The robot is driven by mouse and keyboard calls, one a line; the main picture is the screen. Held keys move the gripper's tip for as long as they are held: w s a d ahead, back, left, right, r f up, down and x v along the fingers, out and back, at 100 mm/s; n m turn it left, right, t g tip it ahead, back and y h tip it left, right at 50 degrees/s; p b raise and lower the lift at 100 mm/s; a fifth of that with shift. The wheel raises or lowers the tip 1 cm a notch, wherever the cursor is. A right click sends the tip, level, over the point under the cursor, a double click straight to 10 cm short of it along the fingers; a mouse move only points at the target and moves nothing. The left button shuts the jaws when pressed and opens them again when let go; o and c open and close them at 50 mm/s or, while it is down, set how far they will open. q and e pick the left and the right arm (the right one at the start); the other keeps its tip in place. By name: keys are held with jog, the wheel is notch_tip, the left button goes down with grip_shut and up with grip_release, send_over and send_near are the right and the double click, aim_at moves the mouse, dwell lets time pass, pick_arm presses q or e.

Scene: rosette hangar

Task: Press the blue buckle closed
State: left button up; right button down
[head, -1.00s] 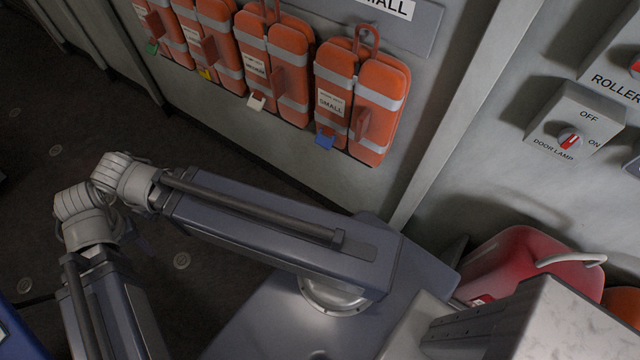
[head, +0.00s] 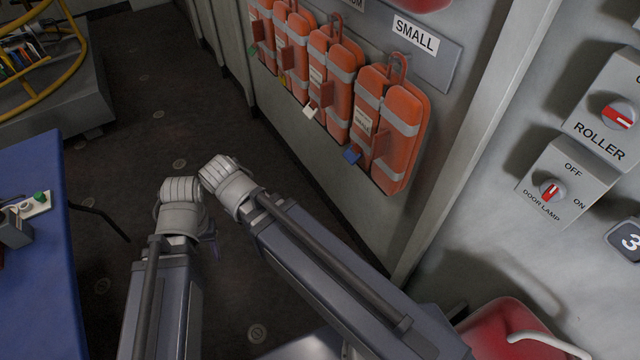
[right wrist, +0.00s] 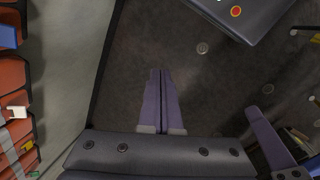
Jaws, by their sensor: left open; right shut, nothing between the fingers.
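The blue buckle (head: 352,154) hangs at the lower edge of the nearest orange life vest (head: 402,125), under the SMALL sign. It also shows at the left edge of the right wrist view (right wrist: 8,36). Whether its halves are joined is too small to tell. My left gripper (head: 213,241) shows only as a sliver of purple behind my arm, low and left of the buckle, apart from it. My right gripper (right wrist: 162,102) is shut and empty over the dark floor in the right wrist view, clear of the vests.
More orange vests (head: 337,85) with white, yellow and green buckles hang along the grey wall. A panel with a door lamp knob (head: 551,192) is at the right. A blue table (head: 40,270) stands at the left. The floor between is clear.

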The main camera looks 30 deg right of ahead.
jog(key=w+d+f+n+h+b, duration=0.3)
jog(key=w+d+f+b, duration=0.2)
jog(key=d+f+b, duration=0.15)
pick_arm(q)
notch_tip(320, 180, down, 30)
jog(key=b, duration=2.1)
jog(key=shift+w+a, duration=0.15)
pick_arm(e)
jog(key=n+t+h, duration=0.1)
jog(key=n+h, duration=1)
jog(key=h, duration=0.1)
send_near(349, 157)
jog(key=shift+w+d+f, duration=0.1)
jog(key=shift+d+f, duration=0.05)
jog(key=shift+d, duration=2.1)
